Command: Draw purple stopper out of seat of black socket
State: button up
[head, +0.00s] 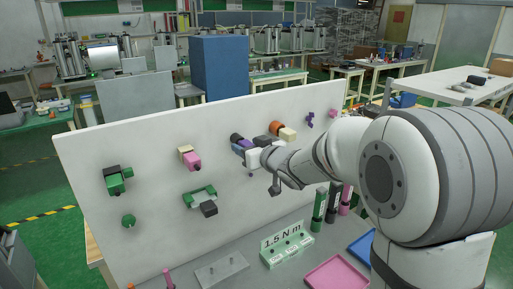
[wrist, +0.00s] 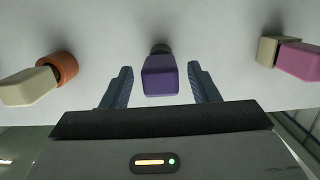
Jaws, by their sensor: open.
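The purple stopper (wrist: 160,77) points out from the white panel in the middle of the wrist view. The black socket (wrist: 160,48) shows behind it as a dark rim at the panel, and the stopper sits in it. My gripper (wrist: 163,82) is open, with one finger on each side of the stopper and a gap visible on both sides. In the head view the black socket (head: 236,138) and the purple stopper (head: 239,149) show at the upper middle of the panel, partly hidden by my gripper (head: 250,155).
An orange socket (wrist: 62,66) with a cream stopper (wrist: 30,87) is on one side, a cream socket (wrist: 268,50) with a pink stopper (wrist: 299,60) on the other. Green fittings (head: 198,194) are further left on the panel (head: 150,240). A pink tray (head: 338,275) lies below.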

jog(key=shift+w+a+f, duration=0.15)
jog(key=shift+w+a, duration=0.25)
jog(key=shift+w, duration=0.2)
jog(key=shift+c, duration=0.5)
grip_shut()
